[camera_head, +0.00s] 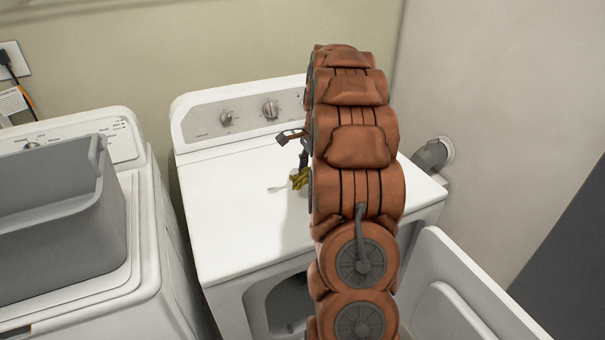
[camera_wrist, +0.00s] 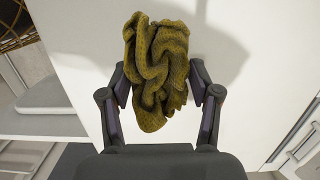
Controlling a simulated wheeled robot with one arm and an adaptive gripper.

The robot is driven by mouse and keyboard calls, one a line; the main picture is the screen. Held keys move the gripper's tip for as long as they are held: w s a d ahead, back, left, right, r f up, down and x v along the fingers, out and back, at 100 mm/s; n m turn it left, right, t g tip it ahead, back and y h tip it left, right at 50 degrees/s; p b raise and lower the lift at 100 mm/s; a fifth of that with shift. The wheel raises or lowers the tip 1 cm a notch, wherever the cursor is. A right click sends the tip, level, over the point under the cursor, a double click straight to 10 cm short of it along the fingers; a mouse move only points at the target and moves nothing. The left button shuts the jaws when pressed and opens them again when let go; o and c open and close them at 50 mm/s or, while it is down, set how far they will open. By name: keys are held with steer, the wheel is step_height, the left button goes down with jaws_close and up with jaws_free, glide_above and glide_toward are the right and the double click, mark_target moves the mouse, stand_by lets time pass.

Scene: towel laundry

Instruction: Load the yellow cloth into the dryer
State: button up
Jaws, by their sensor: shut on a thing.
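The yellow cloth (camera_wrist: 158,65) is a crumpled, knitted-looking piece between the two fingers of my gripper (camera_wrist: 158,80) in the wrist view. My gripper is shut on it. In the head view only a small part of the cloth (camera_head: 299,179) shows beside my arm, over the white top of the dryer (camera_head: 235,205). A shadow lies beside it; I cannot tell whether it touches the top. The dryer's front opening (camera_head: 288,305) is partly visible below, and its door (camera_head: 445,300) stands open to the right. My arm hides part of the dryer and most of my gripper.
A white washer (camera_head: 150,290) stands left of the dryer with a grey basket (camera_head: 62,235) on its lid. A wall (camera_head: 490,110) and a grey vent pipe (camera_head: 432,155) are at the right. The left part of the dryer top is clear.

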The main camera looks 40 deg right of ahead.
mark_target(302, 178)
steer(key=w, duration=0.3)
steer(key=shift+w+d+f+p, duration=0.1)
steer(key=shift+d+f+p, duration=0.05)
steer(key=shift+d+p, duration=0.2)
steer(key=shift+f+p, duration=0.75)
steer(key=shift+f, duration=1.05)
steer(key=shift+f, duration=0.1)
steer(key=o, duration=1.3)
steer(key=r+b, duration=0.1)
steer(key=r, duration=0.3)
steer(key=d+r+b, duration=0.1)
steer(key=r, duration=0.3)
steer(key=r+b, duration=0.1)
steer(key=r, duration=0.3)
steer(key=shift+s+d, duration=0.3)
